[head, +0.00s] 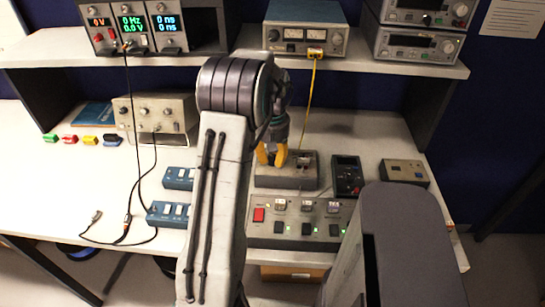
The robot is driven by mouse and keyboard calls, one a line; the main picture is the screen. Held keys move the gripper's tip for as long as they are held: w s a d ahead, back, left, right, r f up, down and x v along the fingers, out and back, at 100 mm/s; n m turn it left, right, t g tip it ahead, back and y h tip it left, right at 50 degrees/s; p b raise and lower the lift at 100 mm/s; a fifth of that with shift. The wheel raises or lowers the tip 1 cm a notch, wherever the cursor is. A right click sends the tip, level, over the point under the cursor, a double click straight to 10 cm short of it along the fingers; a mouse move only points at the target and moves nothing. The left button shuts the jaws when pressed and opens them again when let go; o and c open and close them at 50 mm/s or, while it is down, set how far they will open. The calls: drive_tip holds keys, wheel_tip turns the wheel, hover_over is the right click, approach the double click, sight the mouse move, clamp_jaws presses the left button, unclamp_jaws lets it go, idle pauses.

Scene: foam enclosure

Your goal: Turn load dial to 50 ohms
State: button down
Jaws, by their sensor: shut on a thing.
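My gripper (272,157), with yellow fingertips, points down at the left part of a dark grey box (287,183) on the bench. The fingertips are shut on what appears to be the load dial on top of this box. The dial itself is hidden by the fingers, and its setting and any ohm marks cannot be read. A small fitting (303,160) shows on the box top, right of the fingers. My arm rises from the front and covers the bench to the left of the box.
A switch panel (300,215) with a red switch is in front of the box. A black meter (347,175) and a beige box (404,172) stand to the right. A yellow cable (309,100) hangs from the shelf instrument (304,38) behind the gripper. Blue boxes (168,213) lie left.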

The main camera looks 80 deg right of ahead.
sight(272, 156)
drive_tip(key=shift+a+f+n, duration=0.1)
drive_tip(key=shift+f+n, duration=0.05)
drive_tip(key=shift+n, duration=0.25)
drive_tip(key=c, duration=0.9)
unclamp_jaws()
drive_tip(key=shift+c, duration=0.2)
drive_tip(key=shift+r, duration=0.2)
wheel_tip(272, 156, up, 12)
drive_tip(key=shift+f, duration=0.1)
idle(0.4)
